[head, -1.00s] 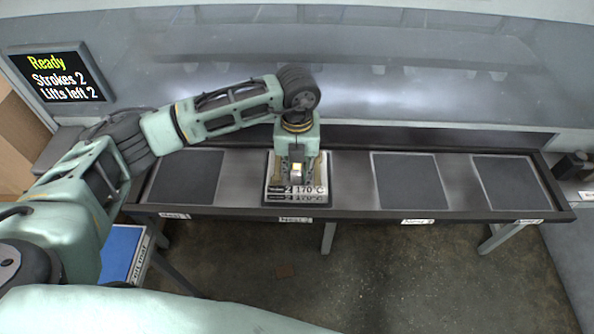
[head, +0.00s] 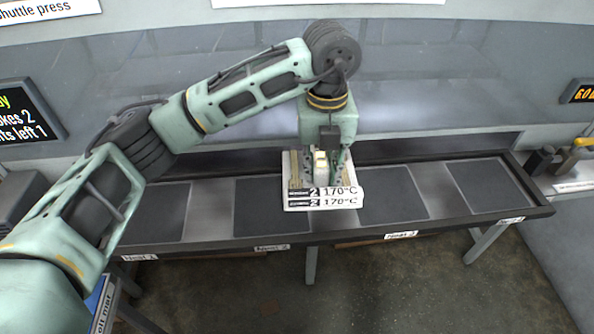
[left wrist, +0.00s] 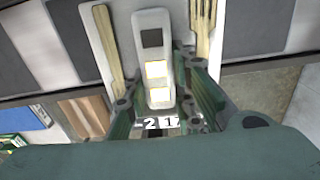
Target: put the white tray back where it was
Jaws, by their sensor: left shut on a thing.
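The white tray (head: 294,205) is in my left gripper (head: 325,172), which is shut on its middle grip block. Its front label reads 2 and 170°C. The tray is raised above the long bench, between the Nest 2 pad (head: 262,208) and the Nest 3 pad (head: 392,196), overlapping the right part of Nest 2 in the head view. In the left wrist view, a wooden spoon (left wrist: 108,45) lies on the tray left of the grip block (left wrist: 153,60), and a wooden fork (left wrist: 203,35) lies on the right. My right gripper is not in view.
The Nest 1 pad (head: 158,214) and Nest 4 pad (head: 492,186) are bare, at the bench's ends. A dark rail runs behind the pads. A screen (head: 28,112) stands at the left. Clamp-like fittings (head: 570,155) stand right of the bench.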

